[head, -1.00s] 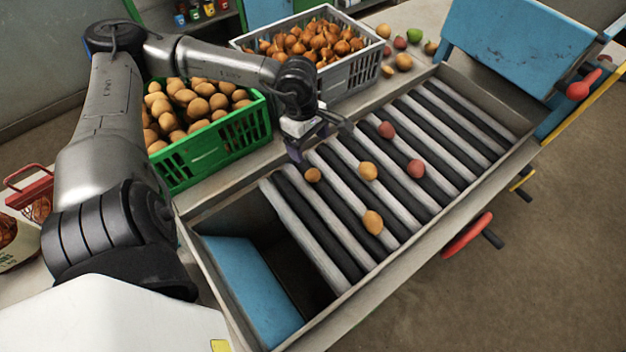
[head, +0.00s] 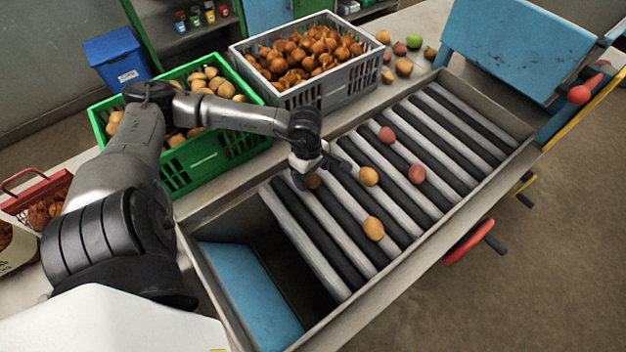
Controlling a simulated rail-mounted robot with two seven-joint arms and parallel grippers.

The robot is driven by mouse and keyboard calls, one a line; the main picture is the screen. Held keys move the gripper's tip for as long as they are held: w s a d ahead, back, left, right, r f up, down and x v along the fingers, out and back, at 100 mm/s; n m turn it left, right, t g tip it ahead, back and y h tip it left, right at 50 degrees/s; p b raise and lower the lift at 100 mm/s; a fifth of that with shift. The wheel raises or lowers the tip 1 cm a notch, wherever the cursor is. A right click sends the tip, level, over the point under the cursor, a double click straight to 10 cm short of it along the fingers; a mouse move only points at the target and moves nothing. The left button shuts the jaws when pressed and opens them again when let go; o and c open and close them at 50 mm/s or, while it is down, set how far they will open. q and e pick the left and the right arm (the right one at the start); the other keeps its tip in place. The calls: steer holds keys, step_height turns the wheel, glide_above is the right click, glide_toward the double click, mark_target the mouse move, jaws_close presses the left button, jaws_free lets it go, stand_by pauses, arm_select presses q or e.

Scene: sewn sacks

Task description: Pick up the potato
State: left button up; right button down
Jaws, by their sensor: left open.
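Several round pieces lie on the roller table (head: 335,265). A small brown potato (head: 313,182) is partly hidden by my left gripper (head: 320,176). Two tan potatoes are in plain view, one to its right (head: 369,176) and one nearer the front (head: 373,228). Two reddish pieces lie farther right, an upper one (head: 387,135) and a lower one (head: 417,173). My left gripper is open and low over the rollers, with its fingers around or just above the small brown potato; contact cannot be told. My right gripper is out of view.
A green crate of potatoes (head: 205,165) stands behind my left arm, and a grey crate of onions (head: 335,85) is beside it. Loose produce (head: 403,67) lies behind the table. A blue hinged panel (head: 515,45) rises at the far end. The right rollers are clear.

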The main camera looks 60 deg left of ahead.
arm_select(q)
steer(key=shift+d+f, duration=0.2)
steer(key=shift+f, duration=1)
steer(key=c, duration=1)
steer(key=shift+o, duration=0.2)
